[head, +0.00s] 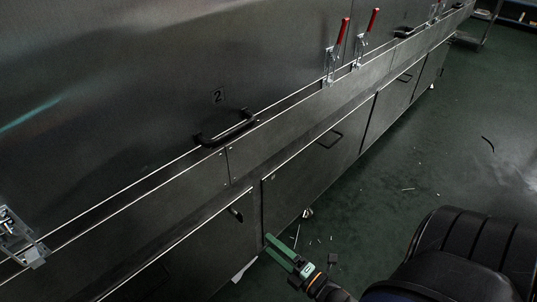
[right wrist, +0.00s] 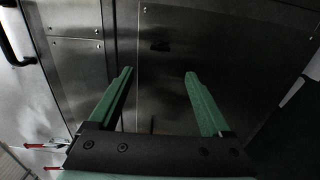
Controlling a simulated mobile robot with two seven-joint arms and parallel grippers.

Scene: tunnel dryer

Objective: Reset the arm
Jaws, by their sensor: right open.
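My right gripper (head: 284,255) shows at the bottom of the head view, in front of the lower metal panels of the dryer. It has green fingers. In the right wrist view its two green fingers (right wrist: 158,85) are spread apart with nothing between them, facing a dark metal panel. My left gripper does not show in either view. The tunnel dryer (head: 150,75) fills the left and middle of the head view, with a black handle (head: 228,130) below a "2" label.
Red-handled toggle clamps (head: 336,50) stand along the dryer's ledge. A metal latch (head: 20,240) sits at the far left. Lower doors have black handles (head: 331,138). The dark green floor (head: 420,140) on the right is mostly open, with scattered scraps and a thin dark strip (head: 488,144).

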